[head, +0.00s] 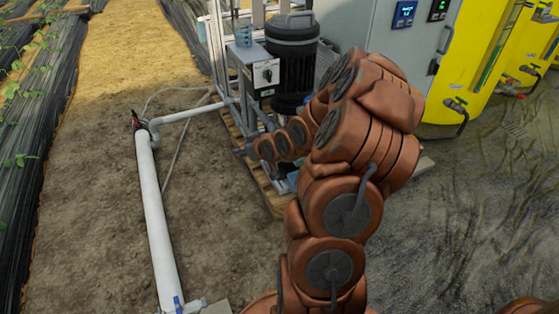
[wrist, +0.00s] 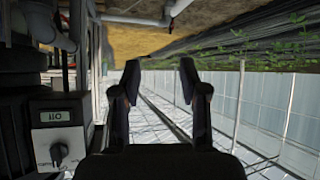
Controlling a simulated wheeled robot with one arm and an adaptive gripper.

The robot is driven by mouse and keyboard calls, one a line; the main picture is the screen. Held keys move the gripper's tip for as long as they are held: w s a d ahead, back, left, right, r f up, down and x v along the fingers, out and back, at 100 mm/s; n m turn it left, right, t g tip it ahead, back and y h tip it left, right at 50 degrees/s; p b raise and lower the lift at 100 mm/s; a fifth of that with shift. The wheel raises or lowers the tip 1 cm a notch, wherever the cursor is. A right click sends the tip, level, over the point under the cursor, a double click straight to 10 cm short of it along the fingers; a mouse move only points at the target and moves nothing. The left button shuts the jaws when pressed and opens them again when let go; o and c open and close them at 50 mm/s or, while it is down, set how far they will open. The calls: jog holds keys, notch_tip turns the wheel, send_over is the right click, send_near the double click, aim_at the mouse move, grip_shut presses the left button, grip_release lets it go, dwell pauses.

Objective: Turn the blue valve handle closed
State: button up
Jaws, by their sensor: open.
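A small blue valve handle (head: 178,303) shows at the bottom edge of the head view, on the fitting at the near end of the thick white pipe (head: 155,215). The frame edge cuts off part of the valve. I do not make out the handle in the wrist view. My gripper (wrist: 160,85) is open in the wrist view, with nothing between its two dark fingers. In the head view my arm reaches toward the skid, well above and to the right of the blue handle, and the gripper is hard to make out there.
A grey control box with a knob (wrist: 58,135) is close on the left in the wrist view; the same box (head: 263,75) sits by a dark motor (head: 291,50). A grey cabinet (head: 385,60) and yellow tanks (head: 470,60) stand right. Bare soil left of the pipe is clear.

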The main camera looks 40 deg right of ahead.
jog(key=s+d+f+m+t+h+b, duration=0.2)
jog(key=d+f+t+h+b, duration=0.1)
jog(key=d+f+b, duration=0.4)
jog(key=s+d+f+m+t+h+b, duration=0.25)
jog(key=d+f+b, duration=0.3)
jog(key=d, duration=0.35)
jog(key=shift+t, duration=0.25)
jog(key=shift+b+x, duration=1.3)
jog(key=shift+x, duration=2.4)
jog(key=shift+f, duration=0.2)
grip_shut()
